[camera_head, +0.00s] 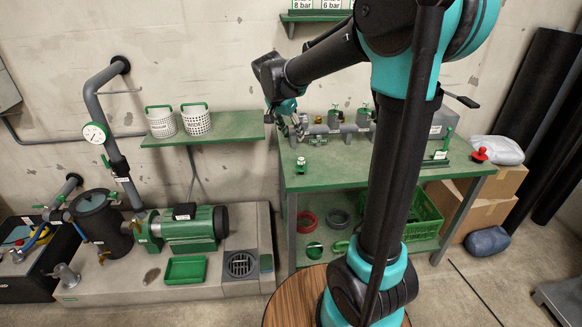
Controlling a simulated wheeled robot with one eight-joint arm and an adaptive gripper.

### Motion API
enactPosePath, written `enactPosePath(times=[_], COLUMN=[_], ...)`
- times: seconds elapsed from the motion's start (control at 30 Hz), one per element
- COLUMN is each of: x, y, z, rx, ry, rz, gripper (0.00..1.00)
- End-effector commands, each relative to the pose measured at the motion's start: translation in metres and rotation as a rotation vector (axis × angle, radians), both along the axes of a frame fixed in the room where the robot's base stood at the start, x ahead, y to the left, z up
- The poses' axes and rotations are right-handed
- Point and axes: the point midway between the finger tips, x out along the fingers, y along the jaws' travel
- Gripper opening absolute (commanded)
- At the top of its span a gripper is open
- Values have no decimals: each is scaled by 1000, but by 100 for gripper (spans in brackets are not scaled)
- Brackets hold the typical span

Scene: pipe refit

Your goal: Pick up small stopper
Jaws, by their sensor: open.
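My gripper (298,130) hangs over the left back part of the green workbench (345,178), pointing down, with its fingers apart. A small green-and-white piece (301,165) stands on the bench just below and in front of it. It may be the small stopper, but it is too small to tell for sure. Another small green piece (318,141) lies close to the right of the gripper. A red knob-like piece (480,155) sits at the bench's right end. I see nothing held between the fingers, though they are small and dark.
Grey pipework with green-handled valves (338,122) runs along the bench's back. My arm hides the bench's middle. Two white baskets (196,120) stand on a green wall shelf (235,126) at left. A green crate (425,215) and rings lie on the lower shelf.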

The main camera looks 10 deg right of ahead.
Motion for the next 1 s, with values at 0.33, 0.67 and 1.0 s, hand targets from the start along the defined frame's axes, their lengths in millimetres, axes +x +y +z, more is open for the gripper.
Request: enactPosePath(times=[0.33,0.67,1.0], x=[17,32,42], y=[-16,-30,-38], z=[-53,-104,-127], rx=[1,0,1], ry=[-2,-2,-1], rz=[-8,-6,-6], gripper=[50,50,50])
